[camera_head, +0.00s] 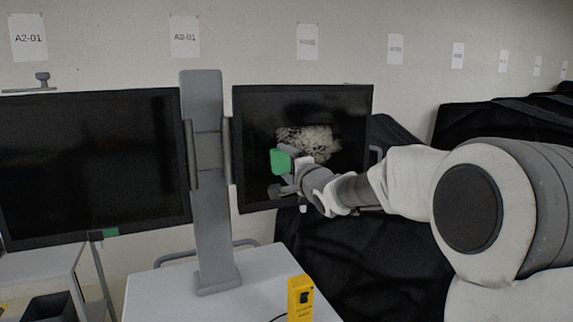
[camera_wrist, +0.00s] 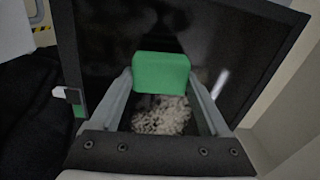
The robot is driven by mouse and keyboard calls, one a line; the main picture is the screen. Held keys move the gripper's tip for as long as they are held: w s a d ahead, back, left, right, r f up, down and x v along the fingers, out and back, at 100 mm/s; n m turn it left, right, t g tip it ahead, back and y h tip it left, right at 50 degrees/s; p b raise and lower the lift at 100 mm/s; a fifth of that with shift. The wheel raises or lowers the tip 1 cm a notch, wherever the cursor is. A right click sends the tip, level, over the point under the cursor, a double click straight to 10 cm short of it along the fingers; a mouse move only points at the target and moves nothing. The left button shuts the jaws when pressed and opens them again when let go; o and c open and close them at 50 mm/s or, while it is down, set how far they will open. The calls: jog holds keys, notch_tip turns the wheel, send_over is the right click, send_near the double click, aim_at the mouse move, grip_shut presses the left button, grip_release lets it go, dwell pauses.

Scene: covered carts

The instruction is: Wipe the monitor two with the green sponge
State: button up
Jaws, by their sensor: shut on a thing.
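Two dark monitors flank a grey stand (camera_head: 207,200): a left monitor (camera_head: 85,165) and a right monitor (camera_head: 260,120). The frames show no label saying which is monitor two. A pale, speckled dirty patch (camera_head: 312,142) marks the right monitor's screen; it also shows in the wrist view (camera_wrist: 162,117). My gripper (camera_head: 287,172) is in front of the right monitor, shut on the green sponge (camera_head: 281,161). In the wrist view the sponge (camera_wrist: 161,73) sits between the two fingertips, close to the screen. I cannot tell whether it touches. In the head view the sponge is at the patch's left edge.
A white cart top (camera_head: 170,290) carries the stand and a yellow device (camera_head: 301,298) at its front. Black covered carts (camera_head: 350,260) stand behind and below my arm. Labelled papers (camera_head: 185,37) hang on the wall.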

jog(key=shift+p+x, duration=0.35)
jog(key=shift+x, duration=0.75)
dwell(0.3)
jog(key=shift+d, duration=0.1)
